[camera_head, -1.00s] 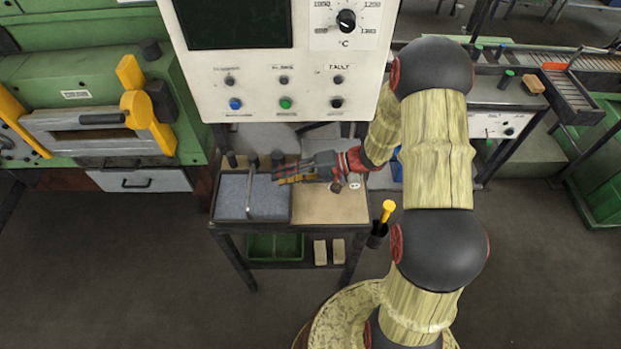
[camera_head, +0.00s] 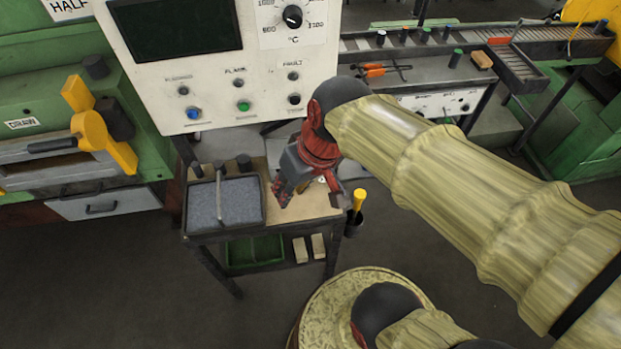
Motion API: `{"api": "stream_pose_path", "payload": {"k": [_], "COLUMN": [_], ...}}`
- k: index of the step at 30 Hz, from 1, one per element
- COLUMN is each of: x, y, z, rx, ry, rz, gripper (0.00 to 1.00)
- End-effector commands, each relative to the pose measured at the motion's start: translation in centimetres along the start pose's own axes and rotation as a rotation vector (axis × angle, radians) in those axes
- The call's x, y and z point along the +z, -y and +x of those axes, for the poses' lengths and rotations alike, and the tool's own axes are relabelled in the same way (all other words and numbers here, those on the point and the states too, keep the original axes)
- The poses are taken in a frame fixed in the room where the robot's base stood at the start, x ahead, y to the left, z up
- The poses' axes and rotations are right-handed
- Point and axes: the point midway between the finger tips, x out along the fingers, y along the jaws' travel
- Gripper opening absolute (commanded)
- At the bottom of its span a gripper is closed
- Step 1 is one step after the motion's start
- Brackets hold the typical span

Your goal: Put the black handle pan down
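I cannot make out a pan with a black handle for certain. On the small bench, a dark tray with a grey granular surface (camera_head: 240,203) has a thin grey bar (camera_head: 219,198) across it. Short black cylinders (camera_head: 244,163) stand along its back edge. My gripper (camera_head: 281,192) is right of the tray, over the tan board (camera_head: 304,207), tilted down to the left. Its fingers are small and dark, so their opening and any held thing cannot be told. My arm covers part of the bench's right side.
The control panel (camera_head: 226,60) overhangs the bench's back. A yellow-handled tool (camera_head: 357,200) stands in a black holder at the bench's right side. A green bin (camera_head: 254,250) and two pale blocks (camera_head: 309,248) lie on the lower shelf. The furnace drawer (camera_head: 105,205) is left.

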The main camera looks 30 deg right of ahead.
Motion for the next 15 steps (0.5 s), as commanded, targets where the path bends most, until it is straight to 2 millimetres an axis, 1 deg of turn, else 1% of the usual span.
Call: {"api": "stream_pose_path", "payload": {"k": [1,3,6,9,15], "x": [0.4,0.7,1.0,1.1,1.1], "y": [-0.4,-1.1,-1.8,-2.1,-2.3], "z": [-1.2,-2.5,-3.7,-4.3,-4.5], "rx": [0.039,0.086,0.131,0.153,0.159], "ry": [-0.049,-0.104,-0.161,-0.191,-0.196], "rz": [-0.011,-0.013,-0.012,-0.011,-0.009], "gripper": [0.26,0.26,0.26,0.26,0.26]}}
